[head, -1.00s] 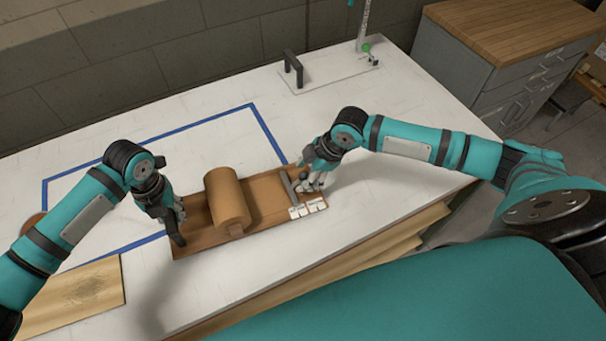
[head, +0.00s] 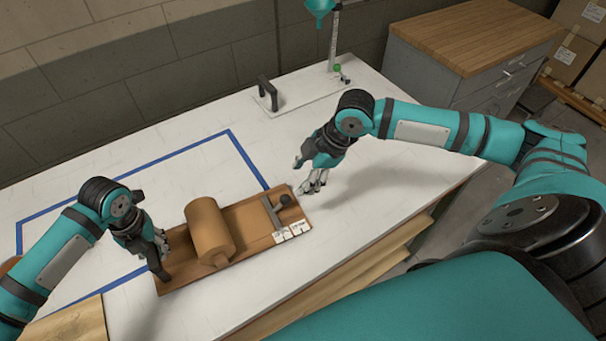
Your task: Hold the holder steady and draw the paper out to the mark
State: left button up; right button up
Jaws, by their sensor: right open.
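The holder (head: 252,252) is a long brown wooden tray on the white table. A thick roll of brown paper (head: 208,230) lies across it. A grey metal bar (head: 271,212), a dark round knob (head: 286,200) and small white marked tags (head: 290,232) are at its right end. I cannot make out the paper's free edge or which tag is the mark. My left gripper (head: 157,257) is at the holder's left end and appears closed on it; its fingertips are partly hidden. My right gripper (head: 313,184) is open and empty, just beyond the holder's right end and apart from it.
Blue tape (head: 245,160) outlines an area on the table behind the holder. A plate with a black handle (head: 268,92) and a stand with a green funnel (head: 320,8) are at the back. A wooden board (head: 72,322) lies front left. The table right of the holder is clear.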

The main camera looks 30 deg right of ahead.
pick_arm(q)
jog(key=o, duration=0.4)
jog(key=shift+o, duration=0.2)
jog(key=shift+r, duration=0.1)
notch_tip(320, 180, up, 12)
jog(key=shift+f, duration=0.1)
